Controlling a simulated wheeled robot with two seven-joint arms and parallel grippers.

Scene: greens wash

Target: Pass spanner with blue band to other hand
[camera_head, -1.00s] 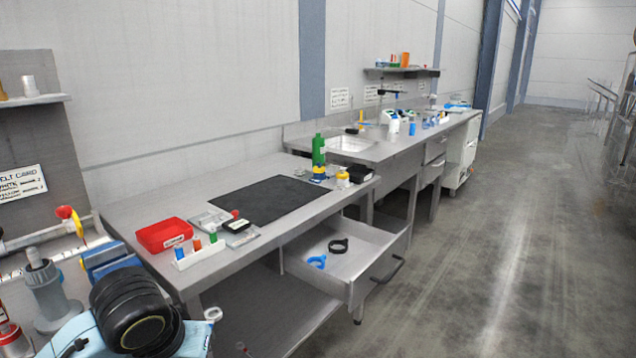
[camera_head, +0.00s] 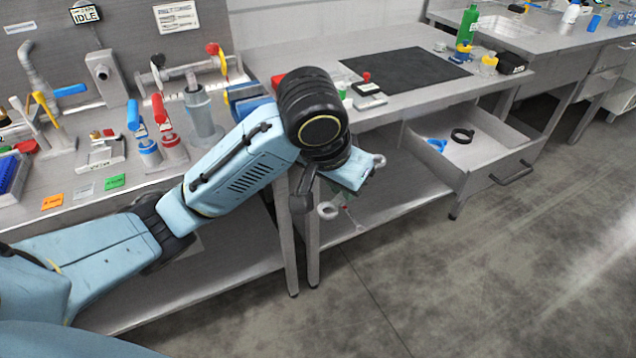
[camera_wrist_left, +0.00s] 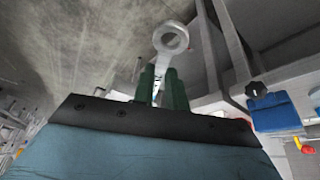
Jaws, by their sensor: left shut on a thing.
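A grey metal spanner shows in the left wrist view (camera_wrist_left: 172,40), its ring end sticking out beyond the fingers. My left gripper (camera_wrist_left: 160,82) is shut on its shank. In the head view one ring end of the spanner (camera_head: 379,160) shows just right of my left wrist, and another ring (camera_head: 328,211) shows below it. The fingers are mostly hidden there behind my wrist. The spanner is in the air in front of the workbench corner. My right gripper is not in view.
The workbench (camera_head: 300,45) with a black mat (camera_head: 405,72) stands behind my left wrist. An open drawer (camera_head: 490,160) holds a blue ring-shaped item (camera_head: 437,145) and a black one (camera_head: 462,135). The floor in front is clear.

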